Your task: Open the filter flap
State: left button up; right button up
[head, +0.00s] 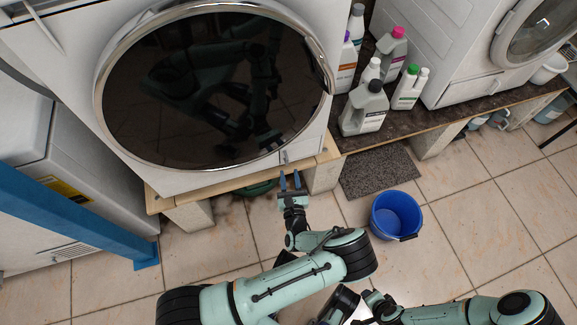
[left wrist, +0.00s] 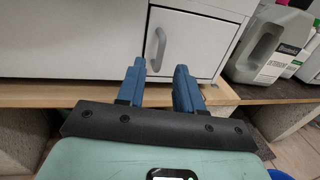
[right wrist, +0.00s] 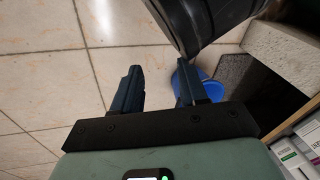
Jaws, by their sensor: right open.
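The filter flap (left wrist: 200,48) is a small white panel with a grey loop handle (left wrist: 158,49), low on the front of the white washing machine (head: 70,60). It looks shut. In the head view, the flap area (head: 287,156) shows at the machine's lower right corner. My left gripper (head: 290,180) points at it from in front; its two blue fingers (left wrist: 160,75) are parted, empty, and just short of the handle in the left wrist view. My right gripper (right wrist: 159,80) is open and empty, pointing at the floor, low beside my left arm.
The machine stands on a wood-edged plinth (head: 240,178) with block supports. A blue bucket (head: 396,215) and a dark mat (head: 378,172) lie on the tiles to the right. Several bottles (head: 366,110) stand on the ledge. A blue post (head: 70,215) stands at left.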

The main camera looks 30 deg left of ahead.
aim_at(287, 163)
pick_arm(q)
jog(key=shift+b+x, duration=0.45)
jog(key=shift+x, duration=1.85)
pick_arm(e)
jog(key=shift+s+d+f+g, duration=0.15)
jog(key=shift+s+f+g, duration=0.35)
jog(key=shift+s+f, duration=0.65)
pick_arm(q)
jog(key=shift+c, duration=0.3)
pick_arm(e)
jog(key=shift+r, duration=0.1)
pick_arm(q)
grip_shut()
jog(key=shift+s, duration=0.1)
